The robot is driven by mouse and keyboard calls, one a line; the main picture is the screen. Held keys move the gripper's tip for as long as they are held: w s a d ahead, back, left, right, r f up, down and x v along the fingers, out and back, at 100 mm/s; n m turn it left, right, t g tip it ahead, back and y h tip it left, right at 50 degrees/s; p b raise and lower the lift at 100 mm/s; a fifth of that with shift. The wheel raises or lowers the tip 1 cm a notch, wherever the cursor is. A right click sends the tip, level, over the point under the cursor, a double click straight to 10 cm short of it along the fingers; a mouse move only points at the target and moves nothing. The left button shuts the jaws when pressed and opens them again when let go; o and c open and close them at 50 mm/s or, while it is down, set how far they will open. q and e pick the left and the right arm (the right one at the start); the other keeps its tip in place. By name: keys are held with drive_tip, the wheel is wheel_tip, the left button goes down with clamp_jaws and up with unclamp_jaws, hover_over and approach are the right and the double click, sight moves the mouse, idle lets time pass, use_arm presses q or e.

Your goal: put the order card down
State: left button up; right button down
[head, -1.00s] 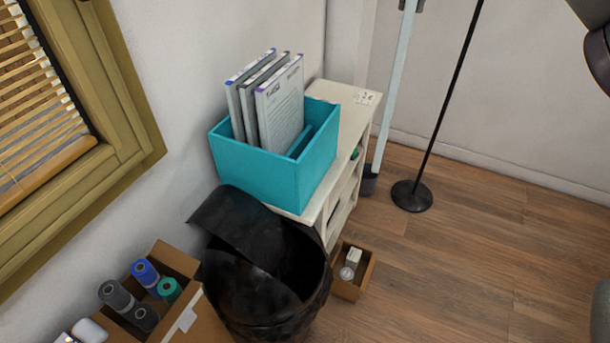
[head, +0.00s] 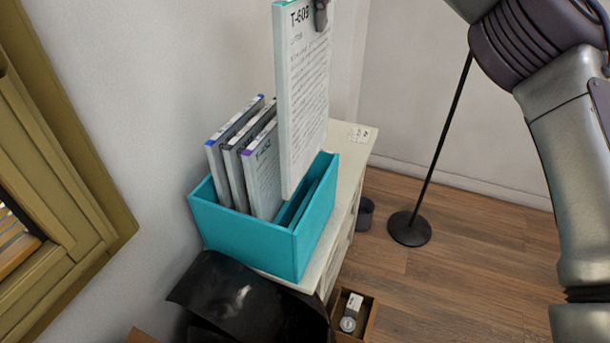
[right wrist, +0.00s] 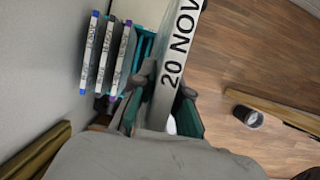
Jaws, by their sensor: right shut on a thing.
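The order card (head: 304,100), a white printed panel marked T-603, is upright in the head view. My right gripper (head: 321,15) is shut on its upper edge; only a dark fingertip shows there. The card's lower end overlaps the opening of a teal box (head: 245,245), at its right part; I cannot tell whether it is below the rim. In the right wrist view the card's edge (right wrist: 174,60) reads "20 NOV", between the fingers of my right gripper (right wrist: 163,97). Three similar cards (head: 240,160) stand tilted in the box's left part. My left gripper is out of view.
The box stands on a white shelf unit (head: 352,165) against the wall. A black bin (head: 245,305) is in front, with a small cardboard box (head: 368,318) on the floor beside it. A black pole stand (head: 409,228) is at the right. A window frame (head: 85,200) is at left.

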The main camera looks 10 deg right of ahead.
sight(302, 106)
wheel_tip(302, 106, down, 5)
drive_tip(key=shift+w+d+f, duration=0.1)
drive_tip(key=shift+d+f, duration=0.05)
drive_tip(key=shift+f, duration=0.05)
wheel_tip(302, 106, down, 9)
drive_tip(key=shift+p, duration=0.65)
wheel_tip(302, 106, down, 5)
drive_tip(key=shift+w+f+p, duration=0.1)
drive_tip(key=shift+f+p, duration=0.05)
drive_tip(key=shift+p, duration=0.3)
drive_tip(key=shift+f, duration=0.95)
wheel_tip(302, 106, down, 4)
drive_tip(key=shift+r+p, duration=0.25)
drive_tip(key=shift+p, duration=0.3)
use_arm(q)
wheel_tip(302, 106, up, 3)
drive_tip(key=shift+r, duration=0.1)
use_arm(e)
drive_tip(key=c, duration=1.2)
unclamp_jaws()
drive_tip(key=shift+o, duration=0.2)
drive_tip(key=shift+r, duration=0.1)
use_arm(q)
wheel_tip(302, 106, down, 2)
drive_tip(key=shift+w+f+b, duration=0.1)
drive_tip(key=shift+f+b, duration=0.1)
drive_tip(key=shift+b, duration=1.05)
use_arm(e)
drive_tip(key=v, duration=1.2)
